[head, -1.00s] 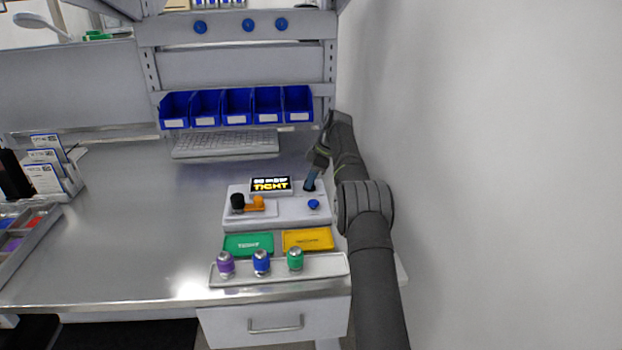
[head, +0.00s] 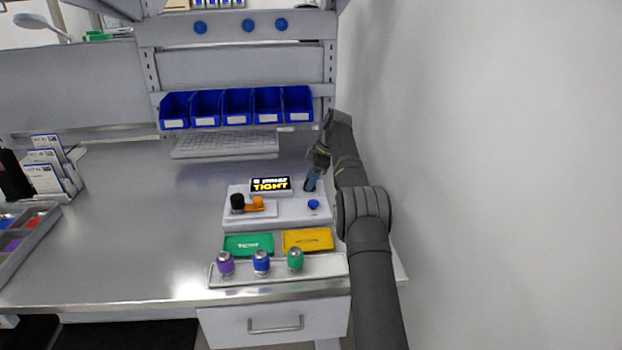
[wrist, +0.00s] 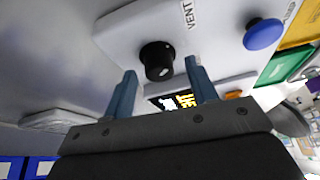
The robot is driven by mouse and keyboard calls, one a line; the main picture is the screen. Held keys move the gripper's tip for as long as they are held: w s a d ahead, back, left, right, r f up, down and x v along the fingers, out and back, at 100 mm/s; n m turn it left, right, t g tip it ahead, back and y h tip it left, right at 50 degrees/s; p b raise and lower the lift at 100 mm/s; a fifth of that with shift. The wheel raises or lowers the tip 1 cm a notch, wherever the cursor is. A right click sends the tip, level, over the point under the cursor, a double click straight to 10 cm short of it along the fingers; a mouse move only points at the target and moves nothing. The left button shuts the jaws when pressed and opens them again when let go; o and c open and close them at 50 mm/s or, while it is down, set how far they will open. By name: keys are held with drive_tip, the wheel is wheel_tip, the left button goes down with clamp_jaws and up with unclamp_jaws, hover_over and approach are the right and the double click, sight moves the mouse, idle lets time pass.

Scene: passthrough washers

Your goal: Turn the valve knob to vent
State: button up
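The black valve knob (wrist: 157,58) stands on the light grey panel, with the printed word VENT beside it in the wrist view. My gripper (wrist: 160,68) is open, its two blue fingers spread with the knob between and slightly beyond the tips. I cannot tell whether either finger touches it. In the head view my gripper (head: 311,187) is over the back right of the panel (head: 290,215) and hides the knob. The display (head: 270,185) reads TIGHT in yellow; its upper line is too small to read.
A blue button (head: 313,204) sits in front of my gripper. A black knob (head: 237,201) and an orange part (head: 257,203) are at the panel's left. Green (head: 248,245) and yellow (head: 308,240) trays and a rack (head: 330,265) lie in front. A wall (head: 480,180) is at right.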

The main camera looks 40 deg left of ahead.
drive_tip(key=shift+r, duration=0.1)
drive_tip(key=shift+w+d+r, duration=0.1)
drive_tip(key=shift+d+r, duration=0.05)
drive_tip(key=shift+r, duration=0.15)
drive_tip(key=w+d, duration=0.2)
drive_tip(key=d, duration=0.1)
drive_tip(key=w+d, duration=0.5)
drive_tip(key=d, duration=0.1)
drive_tip(key=shift+w+d+r, duration=0.15)
drive_tip(key=shift+w+d, duration=0.05)
drive_tip(key=shift+d, duration=0.1)
drive_tip(key=s+a+r+m+t, duration=0.3)
drive_tip(key=s+r+m, duration=0.4)
drive_tip(key=m, duration=0.2)
drive_tip(key=s+a+r+m+t, duration=0.3)
drive_tip(key=s+r+m, duration=0.4)
drive_tip(key=r+m, duration=0.15)
drive_tip(key=shift+m+h, duration=0.25)
drive_tip(key=shift+h, duration=0.05)
drive_tip(key=x, duration=1.8)
drive_tip(key=shift+w+d, duration=0.15)
drive_tip(key=shift+w, duration=0.15)
drive_tip(key=shift+c, duration=0.4)
